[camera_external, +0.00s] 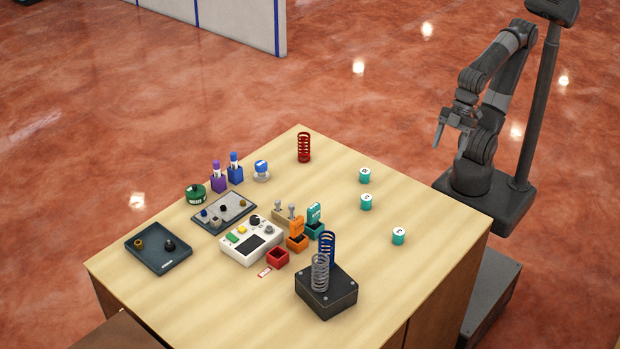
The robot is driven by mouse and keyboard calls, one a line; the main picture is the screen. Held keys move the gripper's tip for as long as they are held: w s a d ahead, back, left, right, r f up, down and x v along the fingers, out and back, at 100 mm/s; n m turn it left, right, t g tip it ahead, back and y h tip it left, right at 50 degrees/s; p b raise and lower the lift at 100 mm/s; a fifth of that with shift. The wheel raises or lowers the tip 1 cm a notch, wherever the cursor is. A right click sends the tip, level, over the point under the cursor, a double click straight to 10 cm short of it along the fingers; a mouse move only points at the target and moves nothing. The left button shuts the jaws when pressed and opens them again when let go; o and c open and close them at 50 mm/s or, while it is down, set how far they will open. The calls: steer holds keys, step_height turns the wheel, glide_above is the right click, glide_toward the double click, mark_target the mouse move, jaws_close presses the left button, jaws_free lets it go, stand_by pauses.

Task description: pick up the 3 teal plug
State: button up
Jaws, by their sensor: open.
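Several small teal pieces are on the table. My gripper (438,146) is open and empty, raised beyond the table's right edge, well away from all three plugs.
A red spring (304,147) stands behind the plugs. A dark block (327,293) with upright springs is at the near edge. A white control box (251,240), coloured holders and trays fill the left and middle. The table around the plugs is clear.

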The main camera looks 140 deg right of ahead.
steer(key=shift+c, duration=0.8)
steer(key=n+g, duration=0.4)
steer(key=g, duration=0.2)
glide_above(399, 231)
step_height(399, 231, down, 4)
steer(key=shift+w+a+f, duration=0.2)
steer(key=shift+a, duration=0.15)
step_height(399, 231, down, 5)
steer(key=shift+f, duration=0.1)
steer(key=f, duration=0.5)
steer(key=shift+s+d, duration=0.2)
steer(key=shift+d, duration=0.1)
